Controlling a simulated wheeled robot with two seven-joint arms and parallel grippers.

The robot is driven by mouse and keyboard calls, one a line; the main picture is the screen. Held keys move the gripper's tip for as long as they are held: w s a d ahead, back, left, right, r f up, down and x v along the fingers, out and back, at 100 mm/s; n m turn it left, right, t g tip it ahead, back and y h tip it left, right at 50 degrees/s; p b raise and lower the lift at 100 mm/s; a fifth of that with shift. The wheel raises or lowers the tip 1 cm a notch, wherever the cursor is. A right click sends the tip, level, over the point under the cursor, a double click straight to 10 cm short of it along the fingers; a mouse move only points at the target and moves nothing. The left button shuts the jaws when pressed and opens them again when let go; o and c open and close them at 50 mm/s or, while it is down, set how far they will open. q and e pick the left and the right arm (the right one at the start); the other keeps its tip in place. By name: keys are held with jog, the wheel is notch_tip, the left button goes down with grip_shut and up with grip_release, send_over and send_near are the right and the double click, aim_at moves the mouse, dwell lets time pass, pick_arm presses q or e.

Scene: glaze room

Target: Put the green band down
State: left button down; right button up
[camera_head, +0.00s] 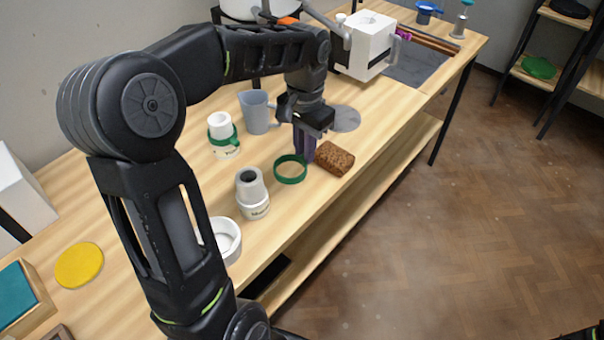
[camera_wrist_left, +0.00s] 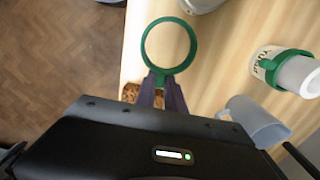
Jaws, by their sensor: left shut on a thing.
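The green band (camera_head: 278,178) is an open ring in front of my left gripper (camera_head: 304,157). In the left wrist view, the green band (camera_wrist_left: 143,45) shows as a full circle, and my left gripper (camera_wrist_left: 160,92) is shut on a small tab at its near edge. The ring lies roughly level and empty over the wooden table; I cannot tell whether it touches the top. A second green band (camera_head: 223,141) is around a white labelled jar (camera_head: 227,153); it also shows in the wrist view (camera_wrist_left: 271,67).
A brown cork block (camera_head: 335,159) lies right beside the held band. A grey-topped jar (camera_head: 251,190) stands to its left, with a white ring-shaped dish (camera_head: 229,240) nearer. A grey-blue mug (camera_head: 255,112) stands behind. Bare tabletop (camera_head: 300,205) lies in front, towards the table edge.

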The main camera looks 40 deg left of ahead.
pick_arm(q)
jog(key=shift+f, duration=0.7)
jog(key=shift+f, duration=2.5)
jog(key=shift+f, duration=0.15)
jog(key=c, duration=1.4)
grip_release()
jog(key=shift+c, duration=0.2)
jog(key=shift+r, duration=0.2)
notch_tip(320, 180, up, 12)
jog(key=shift+f, duration=0.1)
